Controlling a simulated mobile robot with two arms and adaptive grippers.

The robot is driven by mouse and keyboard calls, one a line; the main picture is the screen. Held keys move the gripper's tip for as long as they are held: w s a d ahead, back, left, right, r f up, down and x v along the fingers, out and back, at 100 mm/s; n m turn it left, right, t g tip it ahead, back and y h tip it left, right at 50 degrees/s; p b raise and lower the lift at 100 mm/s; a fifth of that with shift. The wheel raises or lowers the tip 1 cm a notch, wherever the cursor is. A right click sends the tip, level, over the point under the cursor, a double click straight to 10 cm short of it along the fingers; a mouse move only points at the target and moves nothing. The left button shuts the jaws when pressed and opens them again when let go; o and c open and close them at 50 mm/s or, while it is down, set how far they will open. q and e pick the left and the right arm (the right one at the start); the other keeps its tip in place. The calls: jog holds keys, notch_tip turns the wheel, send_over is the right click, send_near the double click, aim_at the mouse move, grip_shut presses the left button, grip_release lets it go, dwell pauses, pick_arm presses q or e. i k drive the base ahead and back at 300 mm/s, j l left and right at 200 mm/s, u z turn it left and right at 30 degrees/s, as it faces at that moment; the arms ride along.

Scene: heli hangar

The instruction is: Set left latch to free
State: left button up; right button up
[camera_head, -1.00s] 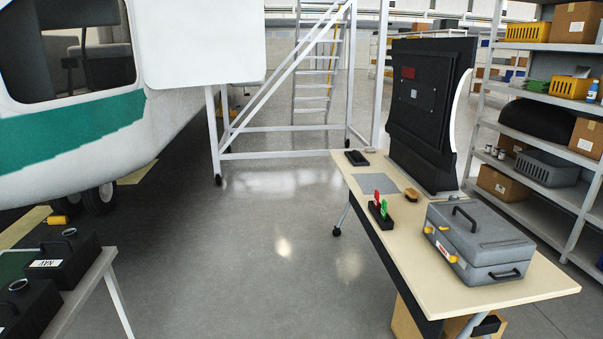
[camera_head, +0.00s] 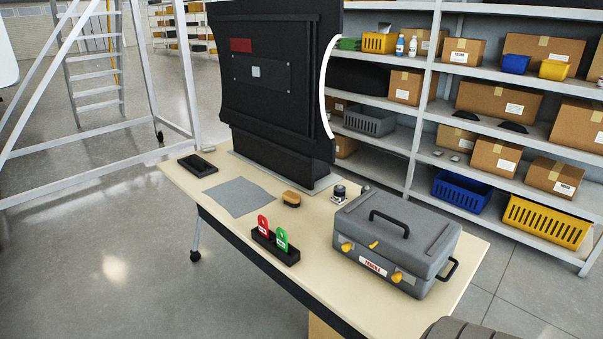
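A grey hard case (camera_head: 395,238) stands closed on the table (camera_head: 335,300), with a black handle on its lid and another on its right end. Its front carries two yellow latches, the left latch (camera_head: 346,246) and the right latch (camera_head: 397,277), with a red and white label between them. A small yellow piece (camera_head: 373,244) sits at the lid's front edge. The exact setting of the left latch is too small to tell.
On the table are a black holder (camera_head: 275,247) with red and green tags, a brush (camera_head: 291,199), a grey mat (camera_head: 239,196), a black tray (camera_head: 197,166) and a tall black panel (camera_head: 270,95). Shelves (camera_head: 425,150) stand behind. Open floor lies left.

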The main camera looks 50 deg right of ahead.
aim_at(345, 247)
jog(key=i+j+z, duration=0.1)
jog(key=i+z, duration=0.4)
jog(key=i+j+z, duration=0.2)
jog(key=z, duration=0.3)
jog(key=i+j+z, duration=0.65)
jog(key=z, duration=0.2)
jog(key=i+j+z, duration=0.1)
jog(key=j+z, duration=1.15)
jog(key=i+j+z, duration=0.2)
jog(key=z, duration=0.15)
jog(key=i+j+z, duration=0.15)
jog(key=j+z, duration=0.15)
jog(key=i+j+z, duration=0.15)
jog(key=j+z, duration=0.2)
jog(key=j, duration=0.1)
